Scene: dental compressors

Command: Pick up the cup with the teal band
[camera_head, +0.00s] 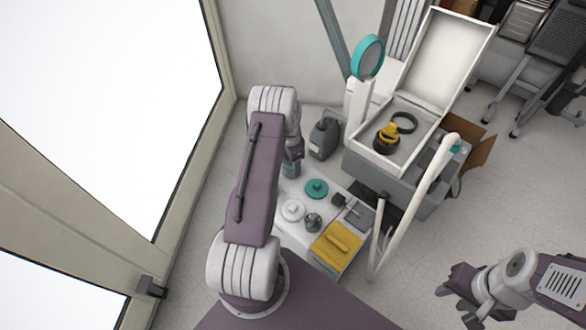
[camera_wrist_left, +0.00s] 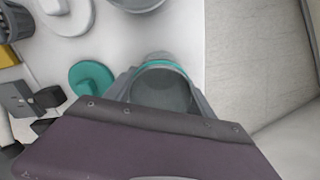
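The grey cup with the teal band (camera_head: 291,168) stands at the far left corner of the white table, partly hidden by my left arm. In the left wrist view the cup (camera_wrist_left: 162,88) lies between the two fingers of my left gripper (camera_wrist_left: 163,92), its teal band showing on the far side. The fingers flank the cup closely; whether they press on it cannot be told. The gripper's body hides the near part of the cup. My right gripper (camera_head: 457,298) is at the lower right, open and empty, over the floor and away from the table.
The white table (camera_head: 294,234) also holds a teal lidded item (camera_head: 316,188), a white one (camera_head: 292,210), a grey cup (camera_head: 313,222) and a yellow box (camera_head: 336,245). A grey canister (camera_head: 324,138) and an open-lidded compressor case (camera_head: 375,160) stand beyond.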

